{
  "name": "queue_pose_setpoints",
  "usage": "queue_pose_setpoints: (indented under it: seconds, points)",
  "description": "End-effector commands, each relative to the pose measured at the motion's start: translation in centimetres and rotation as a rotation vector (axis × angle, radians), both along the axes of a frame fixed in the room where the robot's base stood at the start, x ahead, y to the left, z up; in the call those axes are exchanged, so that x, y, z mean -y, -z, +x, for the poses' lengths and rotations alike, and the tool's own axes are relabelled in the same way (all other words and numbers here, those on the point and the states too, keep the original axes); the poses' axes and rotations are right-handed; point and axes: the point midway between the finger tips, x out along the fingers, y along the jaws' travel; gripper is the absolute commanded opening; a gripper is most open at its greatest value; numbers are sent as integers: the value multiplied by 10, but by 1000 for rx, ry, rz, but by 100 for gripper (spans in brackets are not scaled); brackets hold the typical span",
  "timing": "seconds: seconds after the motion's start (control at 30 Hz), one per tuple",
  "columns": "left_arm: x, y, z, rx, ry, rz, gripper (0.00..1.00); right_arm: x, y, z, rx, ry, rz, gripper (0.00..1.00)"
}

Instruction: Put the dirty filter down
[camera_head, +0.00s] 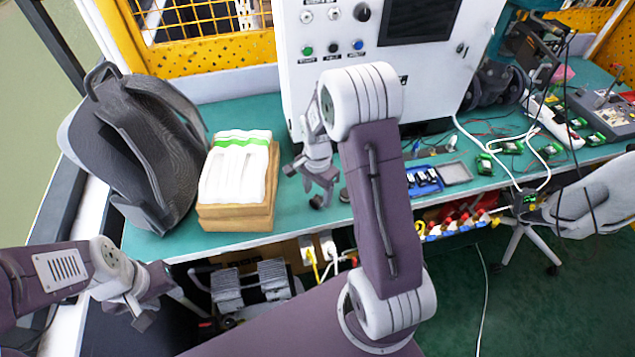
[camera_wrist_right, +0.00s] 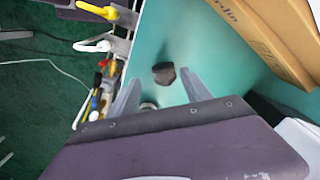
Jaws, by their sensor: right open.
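A small dark grey, roughly cylindrical piece, which looks like the dirty filter (camera_wrist_right: 163,73), is on the green bench top (camera_wrist_right: 180,35) in the right wrist view. My right gripper (camera_wrist_right: 160,92) is open, with its two fingers apart on either side below the piece in that view, and they do not hold it. My left gripper (camera_head: 172,308) is open and empty at the lower left, in front of the bench.
A cardboard box (camera_head: 235,215) with white-and-green packs (camera_head: 236,170) and a grey backpack (camera_head: 150,140) stand at left on the bench. A white control cabinet (camera_head: 300,75) stands behind. A blue tray (camera_head: 424,180) and wired boards lie to the right. Coloured items hang below the front edge.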

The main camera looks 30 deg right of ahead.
Motion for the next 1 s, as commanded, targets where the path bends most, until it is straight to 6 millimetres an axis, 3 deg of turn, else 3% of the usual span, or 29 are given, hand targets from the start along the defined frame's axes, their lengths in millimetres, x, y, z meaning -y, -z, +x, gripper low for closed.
queue_pose_setpoints:
  seconds: [0.1,0.3,0.57,0.67,0.83,0.9,1.0]
  points:
    - [0,-4,0,0,0,0,36,0,-35,1,6,0,-1,57]
    - [0,-6,0,0,0,0,36,0,-72,1,2,0,0,57]
    - [0,-7,0,0,0,0,36,-3,-82,-3,1,-27,0,57]
    - [0,-7,0,0,0,0,36,-22,-82,-27,21,-266,0,57]
    - [0,-7,0,0,0,0,36,-59,-75,-92,78,-878,-24,57]
    - [0,-7,0,0,0,0,36,-67,-72,-111,92,-1051,-36,57]
    - [0,-7,0,0,0,0,36,-71,-69,-124,102,-1175,-47,57]
